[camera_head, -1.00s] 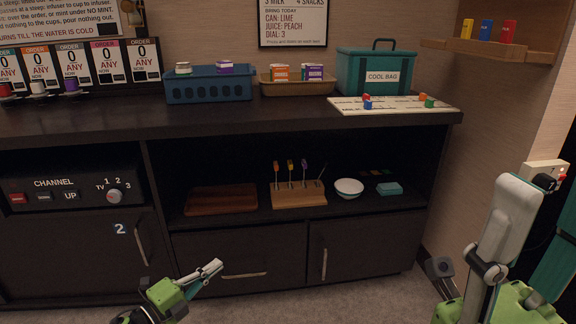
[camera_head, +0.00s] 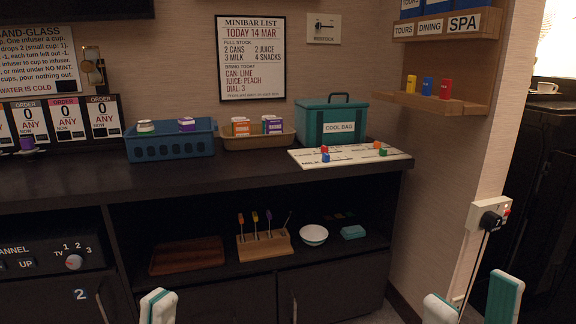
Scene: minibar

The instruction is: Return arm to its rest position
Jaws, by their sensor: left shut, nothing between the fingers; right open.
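My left gripper (camera_head: 158,304) is at the bottom edge, left of the middle, in front of the lower cabinet. Its white and teal fingertips are together, with nothing held. My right gripper (camera_head: 472,301) is at the bottom right. Its white finger and its teal-faced finger stand apart, with nothing between them. Both grippers are cut off by the lower edge, and the rest of both arms is out of view. Neither gripper visibly touches anything.
The dark counter (camera_head: 250,177) holds a blue basket (camera_head: 170,147), a tan tray (camera_head: 258,142), a teal cool bag (camera_head: 331,125) and a white board (camera_head: 350,155). A wooden tray (camera_head: 187,256) and a bowl (camera_head: 313,235) stand on the shelf below.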

